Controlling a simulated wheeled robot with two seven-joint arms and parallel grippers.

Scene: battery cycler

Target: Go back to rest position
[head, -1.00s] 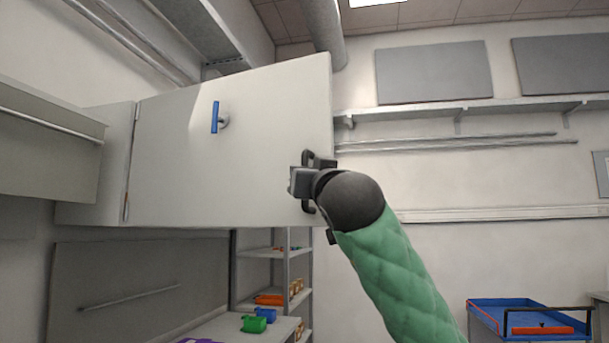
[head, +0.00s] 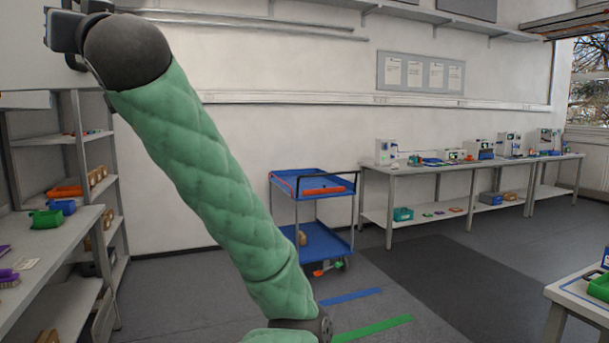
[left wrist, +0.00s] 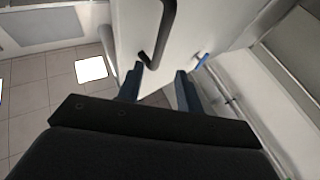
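My left gripper (head: 68,30) is at the upper left of the head view, at the end of my green-sleeved arm, close to the edge of a pale cabinet door (head: 20,55). In the left wrist view its two fingers (left wrist: 158,88) are apart with nothing between them. A dark bar handle (left wrist: 166,30) on the white door (left wrist: 205,22) lies just beyond the fingertips; I cannot tell whether they touch it. A blue handle (left wrist: 202,60) shows on the door's other face. My right gripper is in neither view.
A shelf rack (head: 82,165) and a bench (head: 50,255) with bins stand at left. A blue trolley (head: 322,247) stands ahead, and a long workbench (head: 405,172) with devices lines the right. A small table (head: 570,290) is at lower right. The floor between is free.

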